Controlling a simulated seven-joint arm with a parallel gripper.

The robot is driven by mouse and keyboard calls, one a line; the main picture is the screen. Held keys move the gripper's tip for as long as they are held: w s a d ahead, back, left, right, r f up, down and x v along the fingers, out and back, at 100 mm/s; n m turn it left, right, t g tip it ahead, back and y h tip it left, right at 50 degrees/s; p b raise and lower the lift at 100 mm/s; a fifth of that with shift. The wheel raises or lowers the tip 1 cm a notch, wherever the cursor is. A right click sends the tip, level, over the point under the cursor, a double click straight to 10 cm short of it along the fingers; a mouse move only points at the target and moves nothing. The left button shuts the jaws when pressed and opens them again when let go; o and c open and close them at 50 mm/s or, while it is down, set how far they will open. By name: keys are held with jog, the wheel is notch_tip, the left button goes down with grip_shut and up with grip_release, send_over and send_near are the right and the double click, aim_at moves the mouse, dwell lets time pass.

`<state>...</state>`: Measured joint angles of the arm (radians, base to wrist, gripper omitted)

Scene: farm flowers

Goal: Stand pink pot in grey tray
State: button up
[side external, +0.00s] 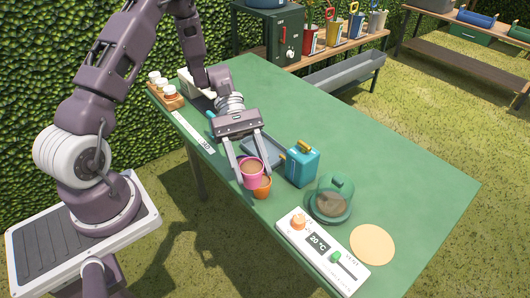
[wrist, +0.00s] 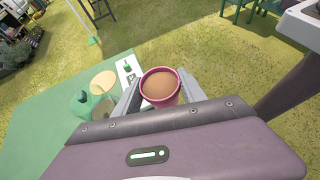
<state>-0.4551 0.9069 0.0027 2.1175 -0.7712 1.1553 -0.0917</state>
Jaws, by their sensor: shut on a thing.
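The pink pot (side external: 251,173) is filled with brown soil and is upright between the fingers of my gripper (side external: 248,176). My gripper is shut on it. In the wrist view the pot (wrist: 161,88) shows its soil and rim between the fingers. An orange pot (side external: 263,187) is just below and behind the pink pot in the side view; whether they touch I cannot tell. The grey tray (side external: 264,149) lies on the green table behind my gripper, partly hidden by the fingers.
A teal canister (side external: 302,163) stands right of the tray. A green glass dome (side external: 331,197), a tan disc (side external: 372,244) and a white thermostat panel (side external: 322,250) are nearer the front right. A wooden rack with white-topped jars (side external: 167,94) is at the left. The table's right half is clear.

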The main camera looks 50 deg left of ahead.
jog(key=w+a+r+n+t+y, duration=0.3)
jog(key=w+a+n+t, duration=1)
jog(key=w+a, duration=0.25)
jog(key=f, duration=1)
jog(key=w+f, duration=0.1)
jog(key=f, duration=0.4)
jog(key=shift+f, duration=0.1)
jog(key=o, duration=1.4)
